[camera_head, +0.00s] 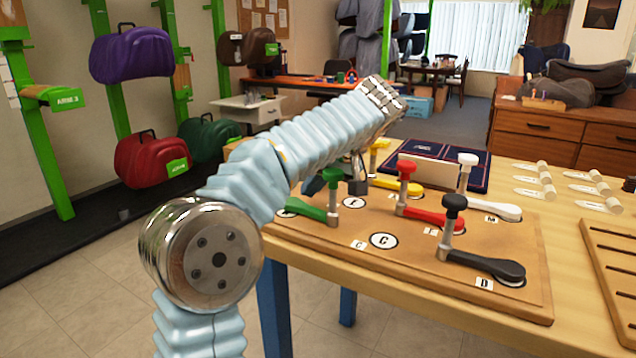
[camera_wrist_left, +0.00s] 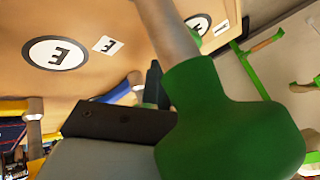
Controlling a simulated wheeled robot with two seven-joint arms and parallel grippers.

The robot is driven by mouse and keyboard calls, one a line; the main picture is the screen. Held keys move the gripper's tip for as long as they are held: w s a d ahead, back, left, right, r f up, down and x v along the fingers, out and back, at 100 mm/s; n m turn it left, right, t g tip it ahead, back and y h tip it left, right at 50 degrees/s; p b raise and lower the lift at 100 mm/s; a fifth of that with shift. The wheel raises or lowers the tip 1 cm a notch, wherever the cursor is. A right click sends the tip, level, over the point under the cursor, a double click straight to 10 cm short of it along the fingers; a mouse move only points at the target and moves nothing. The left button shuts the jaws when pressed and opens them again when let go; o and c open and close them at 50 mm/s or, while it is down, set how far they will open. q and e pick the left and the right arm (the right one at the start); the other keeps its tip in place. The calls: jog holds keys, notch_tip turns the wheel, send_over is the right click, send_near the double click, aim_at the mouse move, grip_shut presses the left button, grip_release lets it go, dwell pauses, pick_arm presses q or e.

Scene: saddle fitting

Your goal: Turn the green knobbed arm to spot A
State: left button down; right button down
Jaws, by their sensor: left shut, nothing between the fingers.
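The green knobbed arm (camera_head: 307,209) lies at the left end of the wooden board (camera_head: 410,270). Its post and green knob stand upright at its right end in the head view. My left gripper (camera_head: 357,184) is shut and empty, low over the board just right of the green knob. In the left wrist view the green knob (camera_wrist_left: 235,125) looms large in front of the dark fingers (camera_wrist_left: 153,88). Whether they touch it I cannot tell. A round spot marked C (camera_head: 383,240) lies at the board's front. I cannot make out a spot marked A. My right gripper is out of view.
Red (camera_head: 435,217), black (camera_head: 485,265), white (camera_head: 492,207) and yellow (camera_head: 398,184) knobbed arms stand on the same board. A slatted wooden rack (camera_head: 612,262) lies at the right.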

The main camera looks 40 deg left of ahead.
pick_arm(q)
jog(key=shift+s+a+n+g, duration=0.15)
jog(key=shift+s+n+g, duration=0.1)
jog(key=shift+n+g, duration=0.2)
dwell(0.4)
jog(key=v, duration=0.7)
jog(key=shift+r+p, duration=0.2)
jog(key=shift+p, duration=0.15)
